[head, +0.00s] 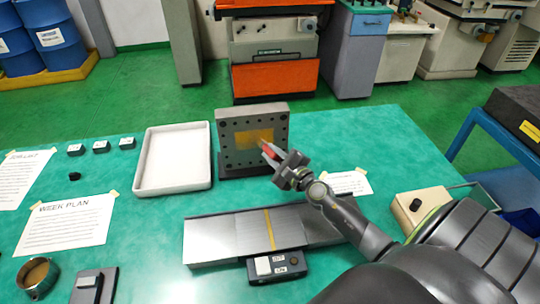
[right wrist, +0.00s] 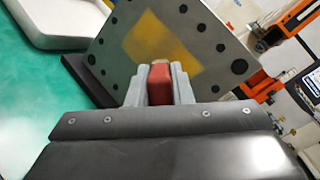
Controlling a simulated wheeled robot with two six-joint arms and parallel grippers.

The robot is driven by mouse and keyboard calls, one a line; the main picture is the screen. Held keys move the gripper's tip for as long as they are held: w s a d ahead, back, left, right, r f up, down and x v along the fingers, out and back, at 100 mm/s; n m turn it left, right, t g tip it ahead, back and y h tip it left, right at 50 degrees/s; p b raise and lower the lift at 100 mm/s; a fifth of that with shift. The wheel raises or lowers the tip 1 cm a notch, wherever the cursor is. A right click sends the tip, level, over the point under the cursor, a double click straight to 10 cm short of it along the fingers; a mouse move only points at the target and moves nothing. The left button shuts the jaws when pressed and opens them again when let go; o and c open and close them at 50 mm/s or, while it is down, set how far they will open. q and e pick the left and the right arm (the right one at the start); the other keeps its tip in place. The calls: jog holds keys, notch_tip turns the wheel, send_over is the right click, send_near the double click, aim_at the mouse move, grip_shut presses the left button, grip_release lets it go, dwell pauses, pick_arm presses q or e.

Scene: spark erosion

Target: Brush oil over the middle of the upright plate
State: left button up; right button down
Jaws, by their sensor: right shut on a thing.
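The upright plate (head: 228,128) is a grey square block with dark holes around its border and a yellow-orange patch in its middle. It stands on a dark base on the green table. It also fills the upper middle of the right wrist view (right wrist: 112,52). My right gripper (head: 273,155) is shut on the brush, whose red handle (right wrist: 160,85) shows between the fingers. The brush tip (right wrist: 160,63) is at the lower edge of the yellow patch; I cannot tell whether it touches. My left gripper is not in view.
A white tray (head: 140,188) lies left of the plate. A long grey metal slab (head: 215,240) with a yellow stripe lies in front, beside a small dark control box (head: 291,268). A brass ring (head: 37,277) and papers (head: 65,221) are at the left. A beige button box (head: 418,207) is at the right.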

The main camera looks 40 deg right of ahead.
jog(key=shift+r+p, duration=0.3)
jog(key=shift+r, duration=0.3)
jog(key=shift+w+a, duration=0.3)
jog(key=shift+a, duration=0.3)
jog(key=shift+w+a+r+p, duration=0.6)
jog(key=shift+w+a+p, duration=1.05)
jog(key=shift+a, duration=1.4)
jog(key=shift+s+d+f+b, duration=0.1)
jog(key=shift+s+d+b, duration=0.35)
jog(key=shift+d, duration=0.6)
jog(key=shift+s+d+f+b, duration=0.1)
jog(key=shift+s+d+b, duration=0.1)
jog(key=shift+s+d, duration=0.65)
jog(key=shift+s+d+b, duration=0.35)
jog(key=shift+d, duration=0.85)
jog(key=shift+s+d+r, duration=0.1)
jog(key=shift+s+d, duration=0.15)
jog(key=shift+d, duration=0.35)
